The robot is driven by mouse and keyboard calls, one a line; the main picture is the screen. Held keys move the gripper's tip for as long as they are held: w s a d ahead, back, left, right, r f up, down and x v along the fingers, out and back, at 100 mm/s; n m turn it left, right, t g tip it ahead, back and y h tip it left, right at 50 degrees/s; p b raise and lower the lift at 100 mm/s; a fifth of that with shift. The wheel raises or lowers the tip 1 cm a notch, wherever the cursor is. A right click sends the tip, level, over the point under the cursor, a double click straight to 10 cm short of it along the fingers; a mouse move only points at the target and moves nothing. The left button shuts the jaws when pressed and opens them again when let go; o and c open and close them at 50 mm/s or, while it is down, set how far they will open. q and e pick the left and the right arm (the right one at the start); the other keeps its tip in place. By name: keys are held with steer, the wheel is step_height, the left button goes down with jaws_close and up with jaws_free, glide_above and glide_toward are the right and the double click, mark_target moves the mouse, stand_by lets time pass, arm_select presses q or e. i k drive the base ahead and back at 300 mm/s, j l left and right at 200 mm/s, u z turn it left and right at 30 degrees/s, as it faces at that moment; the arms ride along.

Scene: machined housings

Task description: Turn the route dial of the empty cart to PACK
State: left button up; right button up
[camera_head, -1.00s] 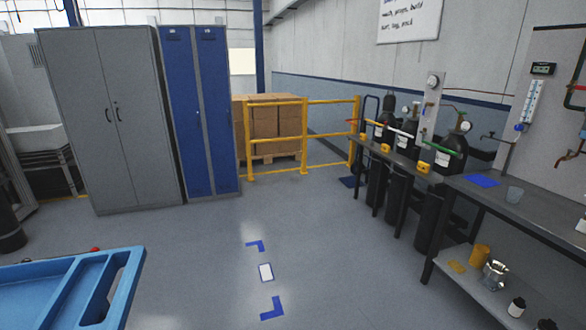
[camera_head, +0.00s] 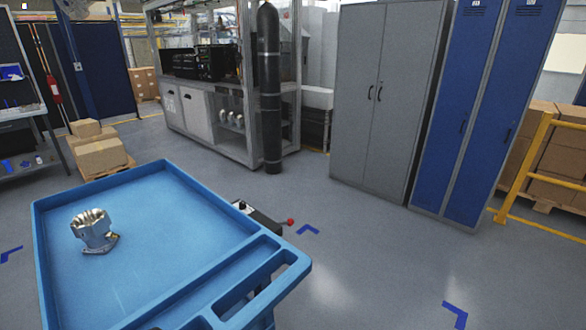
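A blue cart (camera_head: 285,255) stands close in front of me at the lower left. A silver metal housing (camera_head: 93,230) sits on its top tray, so this cart is not empty. A dark box (camera_head: 262,222) with a red-tipped lever (camera_head: 290,221) shows at the cart's far right edge. No dial face or lettering can be read on it. I see no other cart in this view. Neither of my grippers is in view.
Behind the cart stand a grey cabinet (camera_head: 385,95), blue lockers (camera_head: 482,110), a black gas cylinder (camera_head: 270,95) and a glazed machine enclosure (camera_head: 215,125). Boxes (camera_head: 100,156) lie on a pallet at left. Floor right of the cart, with blue corner marks (camera_head: 455,313), is clear.

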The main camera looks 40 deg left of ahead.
mark_target(243, 206)
steer(key=i+u, duration=0.4)
steer(key=i+l+u, duration=0.4)
steer(key=i, duration=0.2)
steer(key=i+l+u, duration=0.35)
steer(key=i, duration=0.15)
steer(key=j, duration=0.1)
